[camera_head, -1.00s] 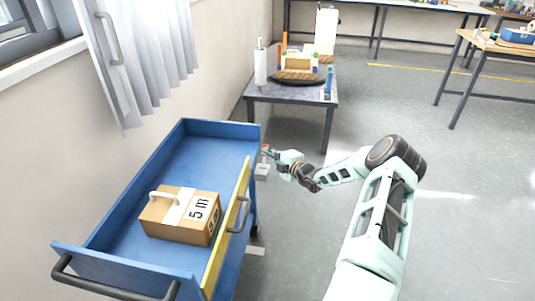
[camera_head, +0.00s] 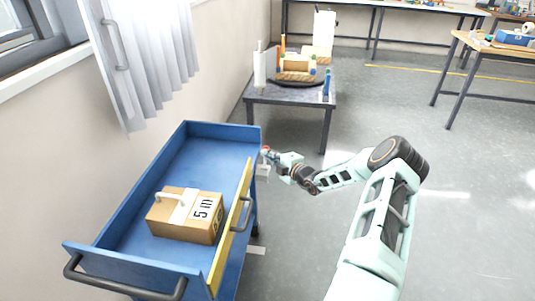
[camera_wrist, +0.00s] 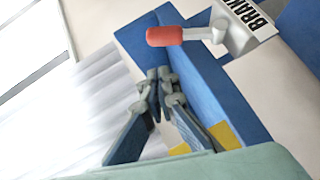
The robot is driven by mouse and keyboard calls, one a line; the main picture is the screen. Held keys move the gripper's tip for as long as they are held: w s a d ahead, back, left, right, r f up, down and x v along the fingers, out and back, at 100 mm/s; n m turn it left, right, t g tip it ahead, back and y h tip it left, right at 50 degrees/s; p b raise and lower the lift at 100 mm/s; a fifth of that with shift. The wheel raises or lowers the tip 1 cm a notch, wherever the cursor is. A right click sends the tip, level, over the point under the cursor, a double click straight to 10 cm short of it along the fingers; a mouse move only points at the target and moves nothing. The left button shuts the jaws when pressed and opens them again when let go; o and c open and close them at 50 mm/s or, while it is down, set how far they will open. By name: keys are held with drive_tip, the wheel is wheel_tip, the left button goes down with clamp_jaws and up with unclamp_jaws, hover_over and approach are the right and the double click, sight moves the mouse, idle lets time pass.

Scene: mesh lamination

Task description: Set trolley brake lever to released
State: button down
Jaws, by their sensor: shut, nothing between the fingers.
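The blue trolley (camera_head: 115,215) stands at the left by the wall. Its brake lever has a red grip (camera_wrist: 165,36) on a thin metal rod in the wrist view. The lever joins a pale bracket (camera_wrist: 238,38) with a partly cut-off "BRAK" label. My gripper (camera_wrist: 158,74) is shut and empty, with its fingertips apart from the red grip and below it in the picture. In the head view my gripper (camera_head: 270,155) is at the trolley's far right corner, where the lever shows only as a small red spot.
A cardboard box (camera_head: 187,216) with a white handle sits in the trolley tray. A yellow drawer front (camera_head: 223,245) with a dark handle is on the trolley's right side. A small table (camera_head: 258,95) with several items stands beyond.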

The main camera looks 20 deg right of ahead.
drive_tip(key=r+p+v, duration=0.1)
drive_tip(key=v, duration=0.9)
drive_tip(key=shift+r, duration=0.3)
drive_tip(key=shift+w, duration=0.1)
